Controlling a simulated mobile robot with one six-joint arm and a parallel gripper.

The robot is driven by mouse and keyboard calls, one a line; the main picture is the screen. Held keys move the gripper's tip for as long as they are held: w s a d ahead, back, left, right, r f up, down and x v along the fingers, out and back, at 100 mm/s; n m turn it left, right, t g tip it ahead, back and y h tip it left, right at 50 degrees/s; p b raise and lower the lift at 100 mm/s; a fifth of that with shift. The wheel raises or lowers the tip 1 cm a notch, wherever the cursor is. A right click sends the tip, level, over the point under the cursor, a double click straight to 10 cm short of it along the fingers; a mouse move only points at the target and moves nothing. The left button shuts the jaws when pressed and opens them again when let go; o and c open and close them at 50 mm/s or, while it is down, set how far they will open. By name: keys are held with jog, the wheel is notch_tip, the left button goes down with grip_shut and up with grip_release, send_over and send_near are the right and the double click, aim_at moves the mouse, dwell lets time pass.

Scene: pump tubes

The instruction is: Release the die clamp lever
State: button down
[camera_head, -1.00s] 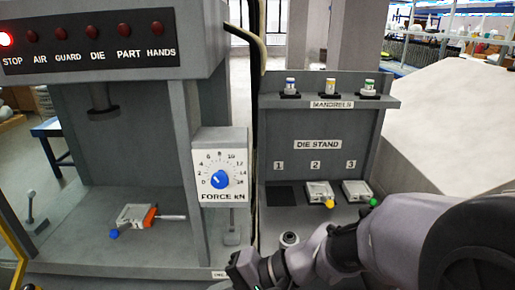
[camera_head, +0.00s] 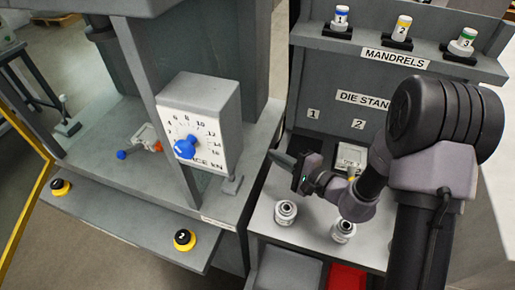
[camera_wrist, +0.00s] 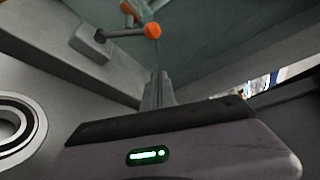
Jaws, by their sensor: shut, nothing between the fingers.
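In the wrist view a lever with an orange ball end (camera_wrist: 153,30) runs from a small grey block (camera_wrist: 90,43) on a grey surface. An orange-and-metal part (camera_wrist: 130,8) shows beyond it at the top edge. In the head view the die with an orange part (camera_head: 157,147) and blue knob (camera_head: 122,154) lies on the press bed, partly hidden by the force dial box. My gripper (camera_head: 281,159) is shut and empty, to the right of the press near the die stand. Its fingers show in the wrist view (camera_wrist: 158,90), apart from the orange ball.
The force dial box (camera_head: 203,120) stands between my gripper and the die. Yellow-ringed buttons (camera_head: 184,239) sit on the press front. Mandrels (camera_head: 402,28) stand on the shelf.

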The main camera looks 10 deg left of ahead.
jog(key=b+x, duration=0.1)
jog(key=x, duration=0.8)
jog(key=shift+s+b, duration=0.1)
jog(key=shift+b, duration=0.2)
jog(key=s, duration=0.1)
jog(key=s+a+r, duration=0.1)
jog(key=s, duration=0.1)
jog(key=shift+s+a+r+b, duration=0.1)
jog(key=shift+a+r+b, duration=0.05)
jog(key=shift+r+b, duration=0.15)
jog(key=shift+a, duration=0.15)
